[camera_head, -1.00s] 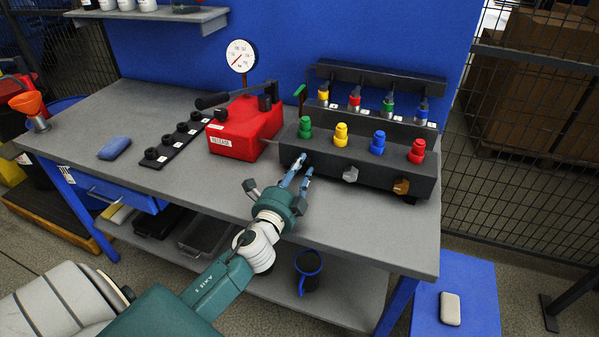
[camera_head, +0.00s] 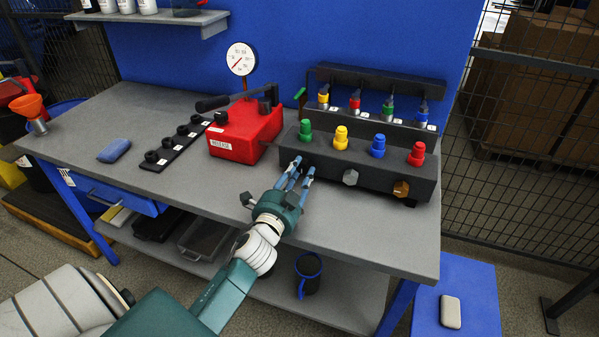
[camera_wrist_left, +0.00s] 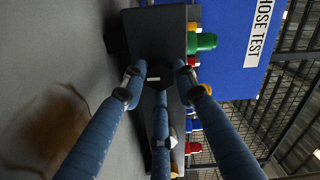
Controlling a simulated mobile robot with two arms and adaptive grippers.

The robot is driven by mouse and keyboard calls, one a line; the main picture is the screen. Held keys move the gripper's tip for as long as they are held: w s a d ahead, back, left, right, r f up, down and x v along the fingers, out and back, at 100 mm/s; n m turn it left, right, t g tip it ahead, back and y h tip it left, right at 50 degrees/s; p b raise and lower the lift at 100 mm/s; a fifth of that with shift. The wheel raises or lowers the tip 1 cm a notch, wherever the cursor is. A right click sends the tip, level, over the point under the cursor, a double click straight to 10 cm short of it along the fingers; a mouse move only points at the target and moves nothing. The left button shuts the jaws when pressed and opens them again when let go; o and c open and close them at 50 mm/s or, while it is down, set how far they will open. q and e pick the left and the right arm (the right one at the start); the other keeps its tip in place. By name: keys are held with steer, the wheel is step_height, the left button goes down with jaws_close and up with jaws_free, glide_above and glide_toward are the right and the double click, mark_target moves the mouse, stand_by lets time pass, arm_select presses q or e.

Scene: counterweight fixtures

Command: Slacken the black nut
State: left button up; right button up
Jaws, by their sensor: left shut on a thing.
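A dark valve block (camera_head: 325,170) stands on the bench, with green, yellow, blue and red knobs on top. A silver nut (camera_head: 350,177) and a brass nut (camera_head: 400,188) sit on its front face. My left gripper (camera_head: 299,167) has three blue fingers reaching to the left end of that face. In the left wrist view the fingertips (camera_wrist_left: 158,78) close around the black nut, which is hard to make out against the dark block. The fingers hide much of it in the head view. My right gripper is out of view.
A red pump box (camera_head: 240,130) with a black handle and a gauge (camera_head: 241,58) stands left of the block. A black strip (camera_head: 180,142) with several black pieces and a blue cloth (camera_head: 114,149) lie further left. The bench front is clear.

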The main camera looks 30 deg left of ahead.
arm_select(q)
steer(key=shift+d+f, duration=0.1)
steer(key=shift+d, duration=0.05)
steer(key=o, duration=1.1)
steer(key=shift+o, duration=0.2)
steer(key=shift+s, duration=0.2)
steer(key=v, duration=1.1)
steer(key=shift+s+d, duration=0.1)
steer(key=shift+s, duration=0.25)
